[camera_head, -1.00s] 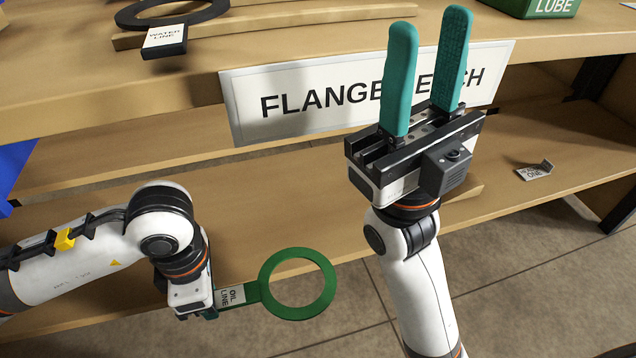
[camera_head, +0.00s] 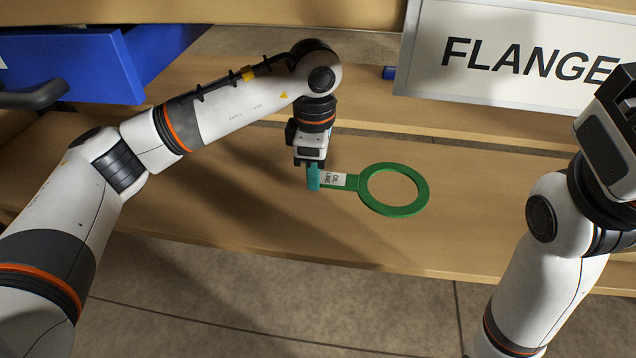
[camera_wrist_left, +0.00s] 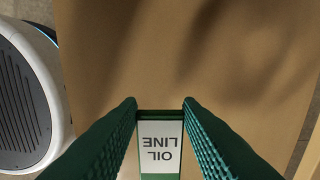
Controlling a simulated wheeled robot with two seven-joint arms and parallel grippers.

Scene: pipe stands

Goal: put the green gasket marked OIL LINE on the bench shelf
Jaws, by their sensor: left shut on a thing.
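The green gasket (camera_head: 423,188) is a flat ring with a tab and a white OIL LINE label (camera_head: 333,180). My left gripper (camera_head: 314,178) is shut on the tab, with the ring reaching out to the right, over the bench shelf (camera_head: 480,215). I cannot tell whether the ring touches the board. In the left wrist view the label (camera_wrist_left: 160,158) sits between the teal fingers (camera_wrist_left: 160,105), with the brown shelf (camera_wrist_left: 220,50) beyond. My right gripper (camera_head: 612,140) is at the right edge of the head view, its fingers out of frame.
The FLANGE sign (camera_head: 510,55) hangs above the shelf at upper right. A blue drawer (camera_head: 75,65) with a dark handle stands out at upper left. The shelf right of the gasket looks clear. Tiled floor (camera_head: 250,310) lies in front of the shelf edge.

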